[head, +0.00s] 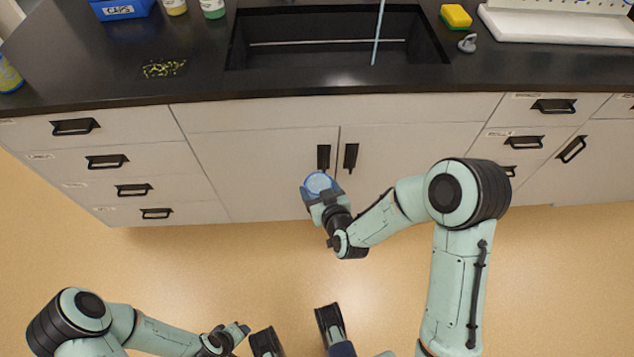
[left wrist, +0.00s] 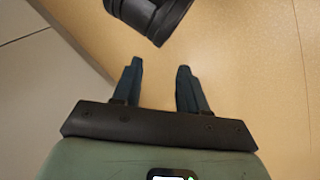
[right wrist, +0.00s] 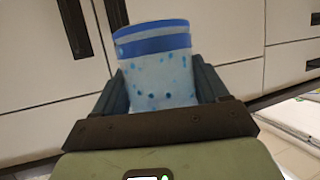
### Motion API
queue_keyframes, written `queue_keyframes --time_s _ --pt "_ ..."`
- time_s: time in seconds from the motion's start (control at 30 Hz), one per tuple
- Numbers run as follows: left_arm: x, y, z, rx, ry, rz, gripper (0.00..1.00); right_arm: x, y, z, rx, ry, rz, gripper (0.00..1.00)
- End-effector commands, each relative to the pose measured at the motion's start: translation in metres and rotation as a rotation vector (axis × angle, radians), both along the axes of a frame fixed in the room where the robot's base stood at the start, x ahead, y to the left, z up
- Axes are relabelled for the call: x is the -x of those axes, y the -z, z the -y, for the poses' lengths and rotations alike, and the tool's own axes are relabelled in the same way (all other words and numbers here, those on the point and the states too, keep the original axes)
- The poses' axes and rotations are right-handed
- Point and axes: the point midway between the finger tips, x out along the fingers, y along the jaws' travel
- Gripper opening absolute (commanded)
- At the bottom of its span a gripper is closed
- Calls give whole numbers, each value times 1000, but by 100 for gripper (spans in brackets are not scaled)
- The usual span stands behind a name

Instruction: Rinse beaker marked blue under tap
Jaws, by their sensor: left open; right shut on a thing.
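The beaker marked blue (head: 318,183) is in my right gripper (head: 322,197), in front of the cabinet doors and below the counter edge. In the right wrist view the beaker (right wrist: 157,70) is pale with blue bands near its rim and blue specks on its side. The right gripper's fingers (right wrist: 160,92) are shut on its two sides. The tap (head: 378,32) shows as a thin, pale blue upright line over the dark sink (head: 300,55). My left gripper (head: 240,330) is low at the left, away from the counter; in the left wrist view its fingers (left wrist: 158,85) are apart and empty.
A blue box (head: 122,10) and bottles (head: 212,8) stand left of the sink, with green bits (head: 163,68) scattered nearby. A yellow sponge (head: 456,16), a small grey object (head: 467,43) and a white tray (head: 550,28) are right of it. Drawer handles (head: 75,127) project from the cabinet front.

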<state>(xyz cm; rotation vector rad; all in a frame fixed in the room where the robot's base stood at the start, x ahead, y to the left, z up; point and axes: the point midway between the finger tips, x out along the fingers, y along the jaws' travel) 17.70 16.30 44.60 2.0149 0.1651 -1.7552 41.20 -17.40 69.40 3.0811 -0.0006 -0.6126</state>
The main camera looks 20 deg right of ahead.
Motion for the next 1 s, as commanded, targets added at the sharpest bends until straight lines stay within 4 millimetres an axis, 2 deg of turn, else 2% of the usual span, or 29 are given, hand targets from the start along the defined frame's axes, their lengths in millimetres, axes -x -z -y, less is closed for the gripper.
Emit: queue_keyframes --time_s 0.03,0.1,0.3,0.4,0.67,0.87,1.0 --pt "-6 17 -3 -7 -6 11 43 -1 20 -1 0 -1 -1 44" --pt "-12 28 -6 -15 -13 29 43 -2 33 -1 -1 -3 0 44" --pt "-29 51 -13 -34 -28 68 43 -3 64 -3 0 -6 3 44" --pt "-33 54 -15 -39 -31 79 43 -3 69 -4 0 -8 4 44" --pt "-34 53 -15 -40 -32 82 43 -5 62 -1 0 -8 8 44" --pt "-33 53 -15 -40 -32 82 43 -10 34 12 -1 -6 11 44" --pt "-33 53 -15 -40 -32 81 43 -14 8 25 -2 -6 12 44"
